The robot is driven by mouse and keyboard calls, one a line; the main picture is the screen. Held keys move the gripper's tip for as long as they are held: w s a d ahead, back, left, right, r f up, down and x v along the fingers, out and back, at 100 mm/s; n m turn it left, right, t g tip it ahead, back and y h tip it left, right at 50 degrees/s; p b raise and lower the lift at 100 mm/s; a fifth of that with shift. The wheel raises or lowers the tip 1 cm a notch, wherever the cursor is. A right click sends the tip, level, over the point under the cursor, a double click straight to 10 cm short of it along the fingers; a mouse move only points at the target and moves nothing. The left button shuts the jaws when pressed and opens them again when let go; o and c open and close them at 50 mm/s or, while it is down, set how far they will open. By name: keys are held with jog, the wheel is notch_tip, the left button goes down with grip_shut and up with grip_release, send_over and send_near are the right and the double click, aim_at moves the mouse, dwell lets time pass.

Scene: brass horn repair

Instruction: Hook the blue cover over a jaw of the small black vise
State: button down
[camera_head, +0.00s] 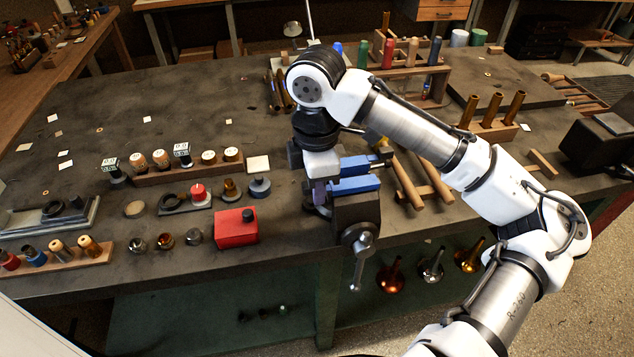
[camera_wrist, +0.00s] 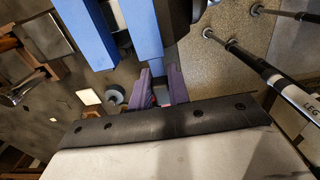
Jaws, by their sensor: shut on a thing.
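The small black vise (camera_head: 357,212) stands at the front edge of the bench, its handle hanging down. Two blue bars show at its jaws: a rear one (camera_head: 357,166) and a front blue cover (camera_head: 354,186). My gripper (camera_head: 321,192), with purple fingers, is at the left end of the front cover and shut on it. In the wrist view the fingers (camera_wrist: 158,88) close around the lower end of the held blue cover (camera_wrist: 145,32). The other blue bar (camera_wrist: 88,32) lies to its left, apart from it. I cannot tell whether the held cover is seated on the jaw.
A red box (camera_head: 236,228) and a grey round part (camera_head: 260,187) stand left of the vise. Wooden-handled mallets (camera_head: 405,182) lie close on its right. Brass horn bells (camera_head: 390,277) show below the bench edge. The rear left of the bench is mostly clear.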

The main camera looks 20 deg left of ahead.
jog(key=c, duration=1.3)
grip_release()
jog(key=shift+o, duration=0.2)
notch_tip(320, 180, up, 14)
jog(key=b, duration=0.1)
jog(key=shift+s+f, duration=0.1)
jog(key=shift+f, duration=0.05)
